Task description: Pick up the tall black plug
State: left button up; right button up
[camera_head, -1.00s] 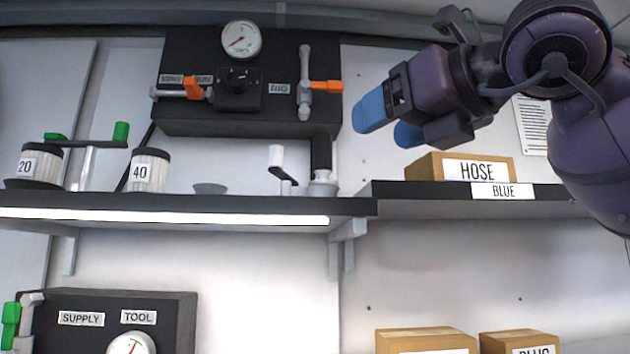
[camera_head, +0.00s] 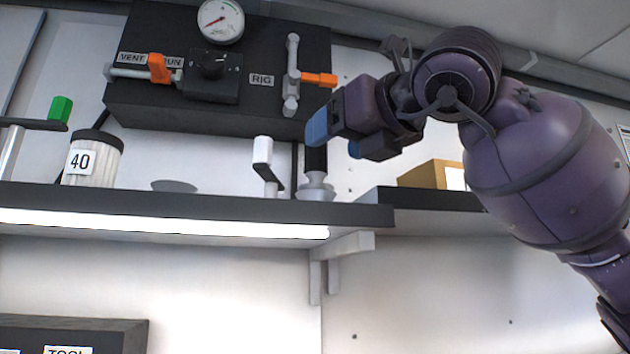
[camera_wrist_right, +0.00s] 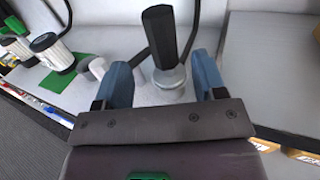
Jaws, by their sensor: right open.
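The tall black plug (camera_head: 316,160) stands upright on a silver stepped base (camera_head: 316,188) near the right end of the lit shelf. My right gripper (camera_head: 336,138) has blue fingertips and is beside the plug in the head view, overlapping its upper part. In the right wrist view the black plug (camera_wrist_right: 158,38) rises just beyond and between the two spread blue fingers of my open right gripper (camera_wrist_right: 164,76). Nothing is between the fingers themselves that I can make out as gripped. My left gripper is not in view.
A white crank handle (camera_head: 264,163) stands just left of the plug. A dark panel (camera_head: 215,100) with a gauge and orange valve handles is behind it. A white canister marked 40 (camera_head: 91,158) sits farther left. A cardboard box (camera_head: 432,174) is at right.

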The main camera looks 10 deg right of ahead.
aim_at(323, 146)
jog(key=shift+r+p+x, duration=0.2)
jog(key=shift+p+x, duration=0.25)
jog(key=shift+x, duration=2.55)
jog(key=shift+d, duration=0.2)
jog(key=c, duration=1)
jog(key=shift+c, duration=0.2)
